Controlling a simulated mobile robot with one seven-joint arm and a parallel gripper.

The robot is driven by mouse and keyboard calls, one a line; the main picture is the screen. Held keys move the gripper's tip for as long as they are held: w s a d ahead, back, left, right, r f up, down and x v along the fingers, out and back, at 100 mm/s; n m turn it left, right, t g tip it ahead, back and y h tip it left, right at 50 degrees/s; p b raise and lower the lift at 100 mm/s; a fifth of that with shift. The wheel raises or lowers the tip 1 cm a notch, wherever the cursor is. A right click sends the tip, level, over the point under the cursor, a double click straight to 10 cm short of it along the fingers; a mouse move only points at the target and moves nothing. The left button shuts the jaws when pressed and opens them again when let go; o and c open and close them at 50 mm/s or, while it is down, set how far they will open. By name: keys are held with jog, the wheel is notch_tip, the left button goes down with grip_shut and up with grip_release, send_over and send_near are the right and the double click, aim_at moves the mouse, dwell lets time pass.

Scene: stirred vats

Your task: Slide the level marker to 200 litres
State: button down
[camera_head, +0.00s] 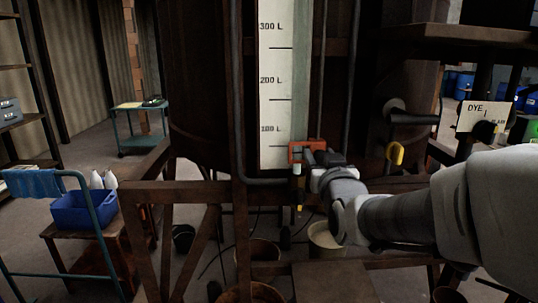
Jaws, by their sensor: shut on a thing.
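The level marker (297,153) is a small orange-red frame at the lower right edge of the white scale board (273,62). It sits just below the 100 L label, about level with the lowest dark line there. The 200 L label (271,80) is well above it, with a dark line under it, and 300 L is higher still. My gripper (316,156) reaches in from the right and is shut on the marker's right side. The fingertips are small and dark, so the exact grip is hard to make out.
A large dark vat (200,80) stands behind the board. Thin vertical pipes (322,70) run close by the marker. A yellow hook (395,153) and a DYE sign (484,116) are at right.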

aim_at(322, 151)
jog(key=shift+d, duration=0.1)
dwell(0.7)
notch_tip(322, 151, up, 11)
jog(key=p, duration=0.2)
jog(key=shift+p, duration=0.4)
jog(key=c, duration=0.6)
grip_release()
jog(key=shift+o, duration=0.4)
